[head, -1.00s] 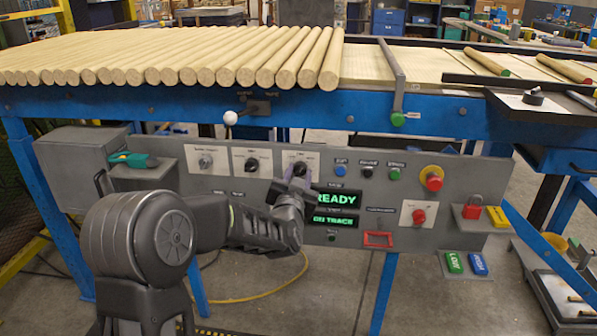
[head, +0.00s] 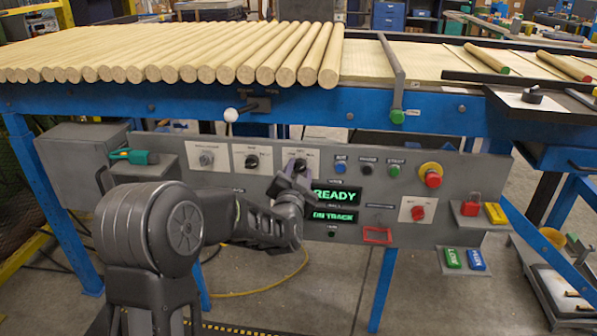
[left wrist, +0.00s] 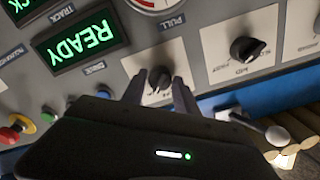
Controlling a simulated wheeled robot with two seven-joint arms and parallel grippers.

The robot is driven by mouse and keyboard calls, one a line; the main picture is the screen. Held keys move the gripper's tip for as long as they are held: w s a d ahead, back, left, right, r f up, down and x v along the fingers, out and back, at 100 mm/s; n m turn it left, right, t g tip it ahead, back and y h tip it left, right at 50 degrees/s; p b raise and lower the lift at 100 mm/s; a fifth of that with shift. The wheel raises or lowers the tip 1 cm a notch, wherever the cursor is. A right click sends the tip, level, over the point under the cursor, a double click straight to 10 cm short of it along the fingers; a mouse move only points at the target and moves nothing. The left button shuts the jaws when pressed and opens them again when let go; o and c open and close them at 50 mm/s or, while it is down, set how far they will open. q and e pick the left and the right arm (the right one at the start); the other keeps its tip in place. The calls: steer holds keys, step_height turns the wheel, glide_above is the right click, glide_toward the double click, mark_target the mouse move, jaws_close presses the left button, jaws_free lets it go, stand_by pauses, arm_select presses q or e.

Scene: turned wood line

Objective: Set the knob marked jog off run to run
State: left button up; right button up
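Three dark or grey knobs sit on pale plates along the upper left of the grey control panel (head: 232,202). My left gripper (head: 293,169) is at the rightmost of these, a black knob (head: 300,161). In the left wrist view the same knob (left wrist: 158,78) lies between the tips of my left gripper (left wrist: 160,88), one finger on each side. The fingers look apart, with a gap beside the knob. The lettering around the knobs is too small to read, so I cannot confirm the jog off run marks or the setting. My right gripper is not in view.
The middle knob (head: 251,161) and the left knob (head: 206,160) are close by. Green displays (head: 335,196) read READY and ON TRACK. A red mushroom button (head: 432,178) is at the right. A white ball-ended lever (head: 231,115) and wooden rods (head: 200,55) are above.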

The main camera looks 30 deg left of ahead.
arm_select(q)
steer(key=o, duration=0.3)
steer(key=shift+o, duration=0.2)
steer(key=shift+s, duration=0.1)
steer(key=v, duration=0.7)
steer(key=shift+s+d+p, duration=0.15)
steer(key=shift+s+p, duration=0.15)
steer(key=shift+p, duration=0.15)
